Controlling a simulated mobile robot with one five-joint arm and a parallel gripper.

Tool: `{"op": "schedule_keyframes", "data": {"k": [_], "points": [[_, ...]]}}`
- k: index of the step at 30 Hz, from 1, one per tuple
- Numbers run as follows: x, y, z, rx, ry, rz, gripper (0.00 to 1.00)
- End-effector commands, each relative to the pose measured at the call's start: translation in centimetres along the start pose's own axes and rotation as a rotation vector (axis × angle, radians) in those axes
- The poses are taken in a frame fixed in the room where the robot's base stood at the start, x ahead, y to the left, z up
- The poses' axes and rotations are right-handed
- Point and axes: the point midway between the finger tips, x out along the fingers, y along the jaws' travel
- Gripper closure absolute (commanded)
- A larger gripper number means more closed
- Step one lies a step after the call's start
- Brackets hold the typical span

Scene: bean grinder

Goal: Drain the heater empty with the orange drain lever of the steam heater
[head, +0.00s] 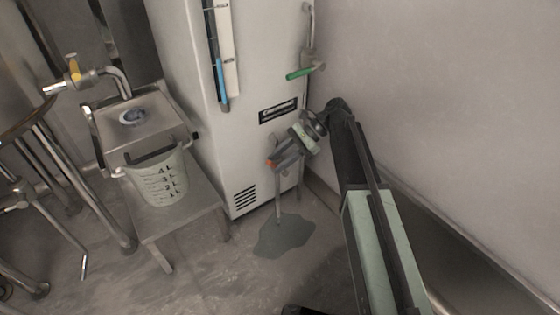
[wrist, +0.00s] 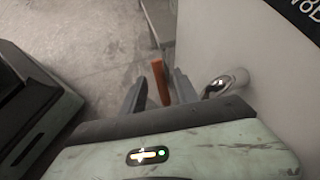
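The steam heater (head: 255,170) is the tall white cabinet in the middle of the head view. Its orange drain lever (head: 272,163) shows low on its front, partly hidden by my gripper (head: 285,156). In the wrist view the orange lever (wrist: 160,84) stands between the two fingers of my gripper (wrist: 160,92). The fingers are apart, with a gap on each side of the lever. A shiny metal fitting (wrist: 222,84) sits just right of the fingers. The gauge (head: 219,60) on the heater shows blue in its lower part.
A dark puddle (head: 283,236) lies on the floor below the lever, with a thin vertical stream or pipe above it. A green lever (head: 299,73) is higher on the right. A wall (head: 440,80) bounds the right.

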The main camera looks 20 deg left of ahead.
Motion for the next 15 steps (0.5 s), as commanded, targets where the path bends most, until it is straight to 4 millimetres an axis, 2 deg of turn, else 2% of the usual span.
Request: {"op": "schedule_keyframes", "data": {"k": [7,9,15], "points": [[-2.8,-0.2,3.9,0.001,0.0,0.001,0.63],[-1.8,2.7,3.8,0.001,0.0,0.001,0.63],[-1.5,8.1,5.4,0.001,0.0,0.0,0.63]]}}
